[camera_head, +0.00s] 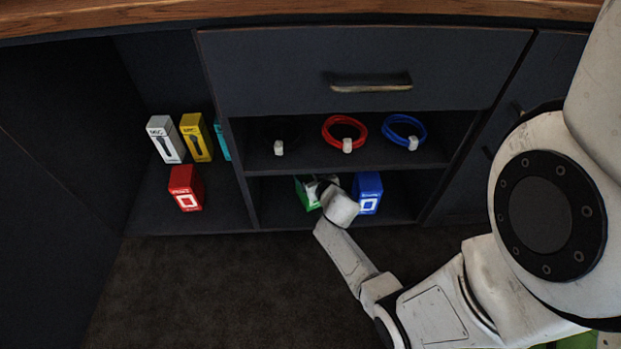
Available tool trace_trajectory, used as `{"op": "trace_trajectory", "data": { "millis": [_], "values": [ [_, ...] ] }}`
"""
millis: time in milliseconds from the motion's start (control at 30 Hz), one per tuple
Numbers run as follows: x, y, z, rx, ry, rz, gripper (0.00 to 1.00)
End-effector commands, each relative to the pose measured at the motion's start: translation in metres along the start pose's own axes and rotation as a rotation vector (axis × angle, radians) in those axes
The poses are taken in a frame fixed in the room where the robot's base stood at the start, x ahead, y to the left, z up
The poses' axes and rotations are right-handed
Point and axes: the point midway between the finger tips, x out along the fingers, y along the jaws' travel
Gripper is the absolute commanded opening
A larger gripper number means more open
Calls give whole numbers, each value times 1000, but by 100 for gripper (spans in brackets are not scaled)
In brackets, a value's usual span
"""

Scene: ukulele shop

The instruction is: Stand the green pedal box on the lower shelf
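The green pedal box (306,195) is on the lower shelf (272,212) of the middle cabinet section, partly hidden behind my gripper (325,187). It looks roughly upright, but its base and right side are covered. My gripper reaches into the lower compartment and is at the box's right side, close to it or touching it. The fingers are small and largely hidden by my wrist, so I cannot see whether they are closed on the box.
A blue box (368,192) stands just right of my gripper. Above are a red cable (344,131), a blue cable (404,131) and a dark cable (275,140). A red box (186,187), white box (165,139) and yellow box (196,137) stand left, beyond a divider. A drawer (365,68) is above.

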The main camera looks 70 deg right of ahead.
Motion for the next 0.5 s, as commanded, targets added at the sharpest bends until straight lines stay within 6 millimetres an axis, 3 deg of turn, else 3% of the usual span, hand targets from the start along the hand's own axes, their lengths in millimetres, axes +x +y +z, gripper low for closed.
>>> {"op": "trace_trajectory", "data": {
  "millis": [300, 333, 500],
  "values": [
    [1, 0, 1, 0, 3, -1, 0],
    [1, 0, 2, 1, 0, -1, 79],
    [0, 0, 1, 1, 0, 0, 96]
  ]
}}
